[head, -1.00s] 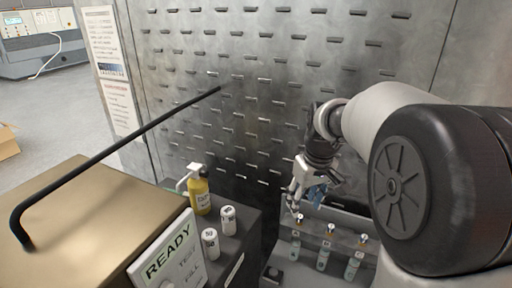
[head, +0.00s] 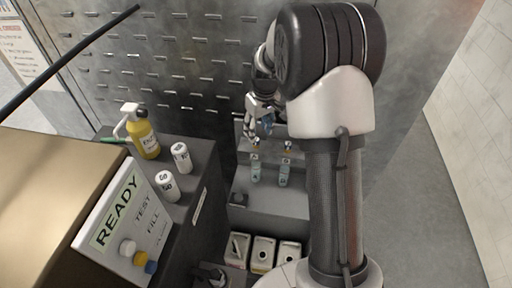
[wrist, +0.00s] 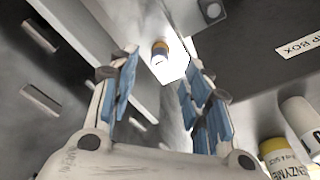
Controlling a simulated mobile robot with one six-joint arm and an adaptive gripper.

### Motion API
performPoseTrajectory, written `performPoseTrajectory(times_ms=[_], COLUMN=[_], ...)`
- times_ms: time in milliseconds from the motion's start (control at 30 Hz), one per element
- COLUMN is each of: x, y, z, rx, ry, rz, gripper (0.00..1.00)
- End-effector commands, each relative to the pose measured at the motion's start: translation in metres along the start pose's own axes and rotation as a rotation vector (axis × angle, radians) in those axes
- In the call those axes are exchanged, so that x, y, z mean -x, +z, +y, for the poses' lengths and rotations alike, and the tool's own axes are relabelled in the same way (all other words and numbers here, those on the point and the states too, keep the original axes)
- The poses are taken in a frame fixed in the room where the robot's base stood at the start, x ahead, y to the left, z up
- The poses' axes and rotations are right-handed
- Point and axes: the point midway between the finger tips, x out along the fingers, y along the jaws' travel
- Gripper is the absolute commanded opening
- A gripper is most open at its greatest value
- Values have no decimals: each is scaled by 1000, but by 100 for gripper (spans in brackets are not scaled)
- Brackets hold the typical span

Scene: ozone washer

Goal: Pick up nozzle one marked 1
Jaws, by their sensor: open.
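Small nozzle pieces with gold and silver tops stand in a row on a grey stepped stand. In the head view I see one at the left (head: 256,165) and one at the right (head: 286,168), both with teal lower parts. Their marks are too small to read, so I cannot tell which is number 1. My gripper (head: 262,130) is just behind and above the left one. In the wrist view my gripper (wrist: 163,66) is open and empty, with blue-padded fingers apart. A piece with a gold band (wrist: 160,48) shows beyond the fingertips, in the gap between them.
A yellow enzyme bottle (head: 145,136) and two white containers (head: 181,157) stand on the dark box left of the stand. A slotted metal wall (head: 180,60) rises behind. My arm blocks the stand's right side.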

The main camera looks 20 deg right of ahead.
Motion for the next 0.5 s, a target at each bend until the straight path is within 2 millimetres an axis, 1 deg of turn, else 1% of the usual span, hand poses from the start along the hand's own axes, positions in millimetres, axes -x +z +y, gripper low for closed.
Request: performPoseTrajectory(times_ms=[167,267,400,500], x=[-9,-22,-45,-54], y=[0,-1,-2,-2], z=[0,-1,-1,-1], rx=[0,0,0,0], ry=[-1,-1,-2,-1], rz=[-1,-2,-3,0], gripper=[44,44,44,44])
